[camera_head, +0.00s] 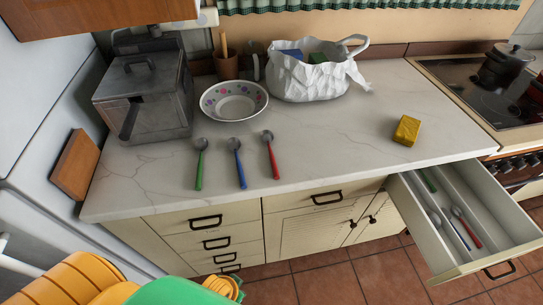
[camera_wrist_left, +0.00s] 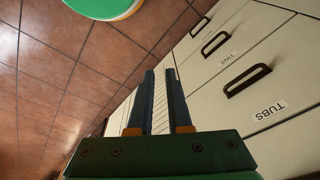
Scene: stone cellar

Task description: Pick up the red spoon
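A red spoon (camera_head: 272,158) lies on the marble counter (camera_head: 330,135), the rightmost of three spoons, with its bowl toward the back. A blue spoon (camera_head: 238,166) and a green spoon (camera_head: 200,166) lie to its left. Another red-handled spoon (camera_head: 469,230) lies in the open drawer at right. My left gripper (camera_wrist_left: 159,72) shows in the left wrist view, with its two fingers apart and only cabinet fronts and floor visible between and beyond them. It is away from the spoons. My right gripper is not in view.
The open drawer (camera_head: 488,266) juts out at right. A yellow sponge (camera_head: 406,130), a floral bowl (camera_head: 233,114), a white bag (camera_head: 309,86), a grey fryer (camera_head: 152,95) and a stove (camera_head: 492,95) stand around. The counter between spoons and sponge is clear.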

